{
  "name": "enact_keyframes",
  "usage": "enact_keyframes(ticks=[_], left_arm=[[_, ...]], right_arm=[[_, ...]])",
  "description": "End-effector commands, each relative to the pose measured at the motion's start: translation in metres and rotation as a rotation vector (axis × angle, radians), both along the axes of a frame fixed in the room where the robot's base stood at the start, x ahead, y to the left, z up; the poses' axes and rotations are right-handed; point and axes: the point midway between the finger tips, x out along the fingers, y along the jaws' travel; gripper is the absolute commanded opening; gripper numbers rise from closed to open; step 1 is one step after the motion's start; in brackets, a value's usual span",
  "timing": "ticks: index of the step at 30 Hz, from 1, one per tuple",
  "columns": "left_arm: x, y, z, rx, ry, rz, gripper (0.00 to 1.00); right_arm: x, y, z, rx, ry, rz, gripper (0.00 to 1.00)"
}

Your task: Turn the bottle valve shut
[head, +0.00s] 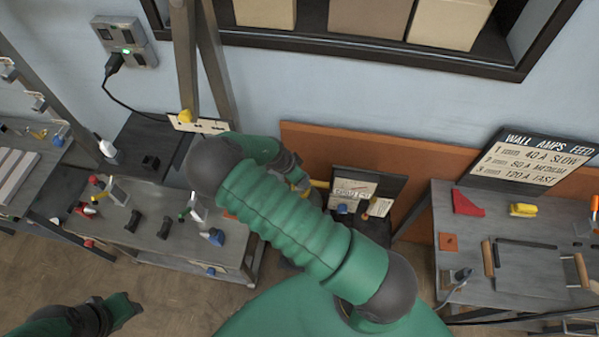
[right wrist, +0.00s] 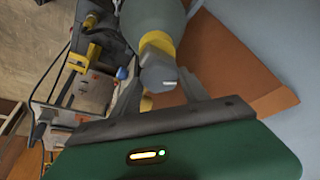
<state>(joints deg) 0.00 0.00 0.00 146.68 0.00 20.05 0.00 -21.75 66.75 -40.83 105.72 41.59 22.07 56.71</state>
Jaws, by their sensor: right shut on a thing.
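The gas bottle (right wrist: 152,18), a grey-green cylinder, shows at the top of the right wrist view. It has a yellow collar and neck (right wrist: 157,42). The grey valve knob (right wrist: 158,75) sits at its end, between the fingers of my right gripper (right wrist: 158,92), which is shut on it. In the head view my right gripper (head: 303,184) is partly hidden by my own arm, and the bottle is mostly covered. A bit of yellow (head: 320,184) shows beside the fingers. My left arm's end (head: 125,305) is low at the left; its fingers are not clear.
A grey bench (head: 150,235) with clamps and small tools stands left of my right arm. A grey table (head: 470,220) with a red wedge (head: 467,203) and a sign stands at the right. An orange-brown panel (head: 410,165) leans along the wall behind. A wall socket (head: 125,40) holds a plug.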

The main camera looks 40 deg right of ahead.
Motion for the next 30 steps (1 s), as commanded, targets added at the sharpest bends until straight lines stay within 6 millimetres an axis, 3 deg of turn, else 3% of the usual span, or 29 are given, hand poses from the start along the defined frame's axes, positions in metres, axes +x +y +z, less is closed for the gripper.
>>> enact_keyframes(ticks=[15, 30], left_arm=[[0.000, 0.000, -0.010, 0.000, 0.000, 0.000, 0.36], [0.000, 0.000, -0.014, 0.000, 0.000, 0.000, 0.36]], right_arm=[[0.004, 0.002, -0.003, 0.005, 0.000, -0.332, 0.12], [0.006, 0.002, -0.002, 0.006, -0.002, -0.430, 0.12]])
